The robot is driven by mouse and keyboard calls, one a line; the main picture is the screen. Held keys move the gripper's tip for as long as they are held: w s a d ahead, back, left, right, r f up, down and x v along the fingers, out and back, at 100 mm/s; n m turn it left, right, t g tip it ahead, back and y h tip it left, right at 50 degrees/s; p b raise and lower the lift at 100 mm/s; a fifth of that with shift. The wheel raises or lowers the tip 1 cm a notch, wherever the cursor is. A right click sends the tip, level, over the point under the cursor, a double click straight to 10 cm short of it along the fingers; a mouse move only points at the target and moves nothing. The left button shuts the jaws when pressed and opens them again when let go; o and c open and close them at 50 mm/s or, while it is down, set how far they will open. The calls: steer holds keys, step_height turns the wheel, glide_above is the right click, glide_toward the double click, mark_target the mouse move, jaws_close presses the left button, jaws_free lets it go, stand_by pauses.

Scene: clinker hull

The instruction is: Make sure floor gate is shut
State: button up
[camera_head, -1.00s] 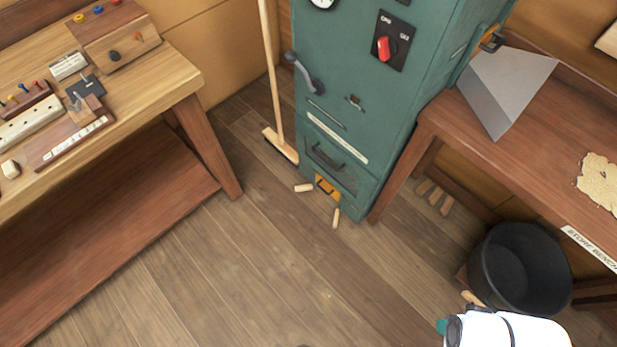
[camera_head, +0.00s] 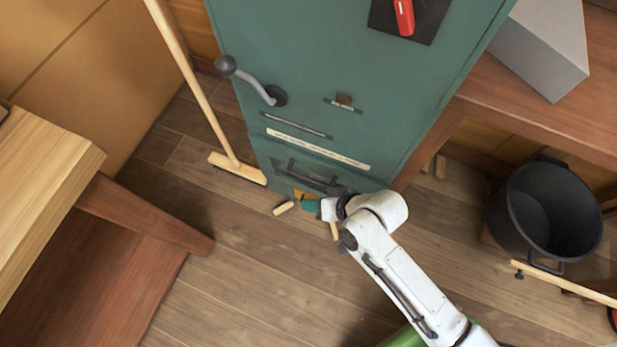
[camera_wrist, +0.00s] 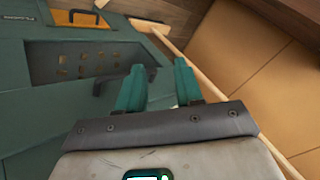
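A small orange panel with a dark handle, apparently the floor gate (camera_head: 300,193), is at the foot of the green cabinet (camera_head: 300,60). My arm and gripper partly hide it in the head view. It also shows at the upper left of the wrist view (camera_wrist: 84,17), with its black handle on its face. I cannot tell whether it is fully shut. My gripper (camera_head: 309,205) is low in front of the cabinet's base. In the wrist view its two teal fingers (camera_wrist: 159,66) are apart with nothing held between them, and the orange panel is off to their left.
A black pull handle (camera_head: 305,175) crosses the cabinet's lower panel. A broom (camera_head: 238,170) leans left of the cabinet. Loose wooden pieces (camera_head: 284,208) lie on the floor by the base. A black bucket (camera_head: 545,210) stands right, a wooden bench (camera_head: 60,180) left.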

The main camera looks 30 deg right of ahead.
steer(key=w+a+f+m+t+b, duration=0.2)
steer(key=f+m+t+b, duration=0.15)
steer(key=f+b, duration=0.6)
steer(key=w+a+f+m+t+b, duration=0.2)
steer(key=f+m+b, duration=0.3)
steer(key=f, duration=0.7)
steer(key=s+d+f+m+t+h+b, duration=0.2)
steer(key=d+f+m+h+b, duration=0.15)
steer(key=f+b, duration=0.4)
steer(key=s+d+f+m+t+h+b, duration=0.25)
steer(key=f+m+b, duration=0.3)
steer(key=f, duration=0.35)
steer(key=shift+g, duration=0.5)
steer(key=shift+w+d+f+b, duration=0.2)
steer(key=shift+w+d+b, duration=0.3)
steer(key=shift+w, duration=1.35)
steer(key=shift+w+d+f+b, duration=0.25)
steer(key=shift+w+b, duration=0.45)
steer(key=shift+w, duration=1.1)
steer(key=shift+w+d+f+b, duration=0.1)
steer(key=shift+w+d+b, duration=0.45)
steer(key=shift+w, duration=1.3)
steer(key=shift+a, duration=0.1)
steer(key=shift+c, duration=0.2)
steer(key=shift+h, duration=0.4)
jaws_close()
